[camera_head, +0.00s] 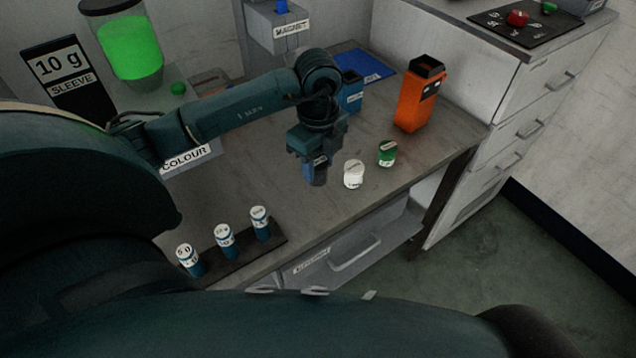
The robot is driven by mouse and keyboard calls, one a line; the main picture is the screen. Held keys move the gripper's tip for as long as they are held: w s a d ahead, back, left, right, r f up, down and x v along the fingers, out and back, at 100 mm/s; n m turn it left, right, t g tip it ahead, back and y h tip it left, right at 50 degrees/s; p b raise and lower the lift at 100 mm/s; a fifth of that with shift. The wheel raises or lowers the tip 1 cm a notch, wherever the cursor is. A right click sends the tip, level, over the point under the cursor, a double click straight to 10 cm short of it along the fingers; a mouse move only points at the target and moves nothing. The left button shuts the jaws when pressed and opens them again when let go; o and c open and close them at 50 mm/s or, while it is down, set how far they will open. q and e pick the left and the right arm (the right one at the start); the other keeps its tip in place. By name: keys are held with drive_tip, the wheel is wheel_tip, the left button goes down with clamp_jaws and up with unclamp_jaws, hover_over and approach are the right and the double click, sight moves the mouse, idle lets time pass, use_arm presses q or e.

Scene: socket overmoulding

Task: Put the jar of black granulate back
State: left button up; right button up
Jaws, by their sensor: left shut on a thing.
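My left gripper (317,158) points down over the front part of the workbench and is shut on a small dark jar with a label, the jar of black granulate (318,178). The gripper hides the jar's upper part. The jar looks upright, left of a white jar (354,176) and a green jar (387,154), roughly in line with them. I cannot tell whether its base touches the bench top. My right gripper is not in view.
An orange container (418,95) stands at the back right, and a blue box (352,97) stands behind my left gripper. Several blue labelled cylinders (225,240) stand on a dark strip at front left. Bench top (290,215) is clear between them and the jar.

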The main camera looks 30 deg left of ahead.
sight(318, 183)
use_arm(q)
drive_tip(key=shift+f, duration=2.95)
drive_tip(key=shift+f, duration=0.15)
drive_tip(key=o, duration=1)
drive_tip(key=shift+c, duration=0.2)
wheel_tip(318, 183, up, 12)
drive_tip(key=shift+r, duration=0.2)
